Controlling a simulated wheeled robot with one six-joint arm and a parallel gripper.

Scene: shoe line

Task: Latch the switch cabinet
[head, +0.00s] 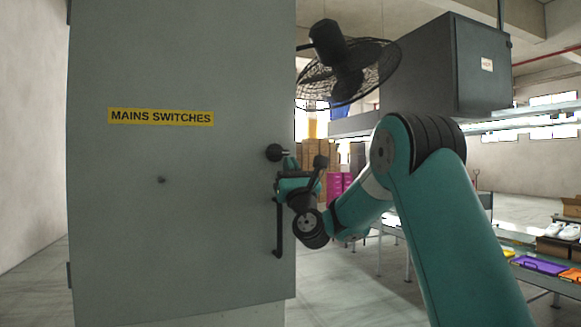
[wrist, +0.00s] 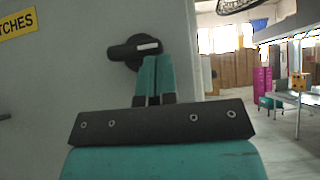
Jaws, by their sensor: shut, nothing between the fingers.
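The grey switch cabinet (head: 160,230) fills the left of the head view, its door facing me with a yellow "MAINS SWITCHES" label (head: 160,116). I cannot tell whether the door is fully flush. A black latch handle (head: 275,152) sits near the door's right edge. In the wrist view the latch handle (wrist: 125,52) lies roughly level, with a pale mark at its right end. My gripper (head: 291,163) is shut and empty, at the handle's right end. In the wrist view its teal fingertips (wrist: 157,60) are together just below that end; contact is unclear.
A black vertical pull bar (head: 279,228) is on the door below the latch. A caged fan (head: 347,75) and a dark grey box (head: 455,65) are up to the right. Benches with shoes and trays (head: 540,265) stand at far right.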

